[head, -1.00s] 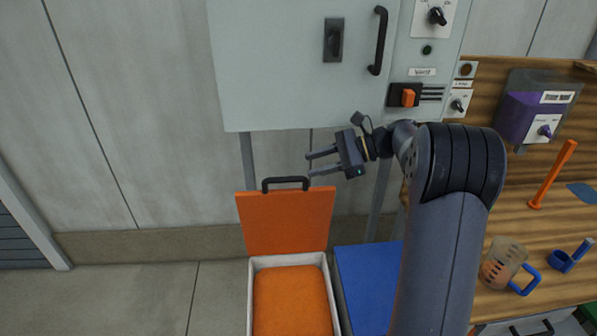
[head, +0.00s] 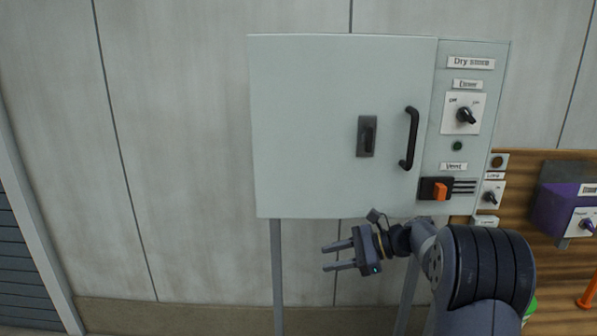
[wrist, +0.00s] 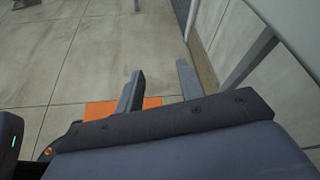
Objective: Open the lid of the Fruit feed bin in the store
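My gripper (head: 325,256) is open and empty in the head view, below the cabinet's lower edge and pointing left. In the wrist view its two fingers (wrist: 160,72) are apart with nothing between them. An orange surface (wrist: 98,110) shows beyond the fingers in the wrist view, partly hidden by my gripper body; it may be the orange lid of a bin. That bin is out of the head view now. The cabinet marked Dry store (head: 320,125) has its door shut, with a black bar handle (head: 411,140) and a dark latch (head: 367,136). No Fruit feed label is readable.
The cabinet side panel has a rotary switch (head: 466,115) and an orange switch (head: 440,191). A purple box (head: 562,212) is mounted at right by a wooden backboard. Cabinet legs (head: 278,275) stand near my arm. Bare floor (wrist: 85,50) shows in the wrist view.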

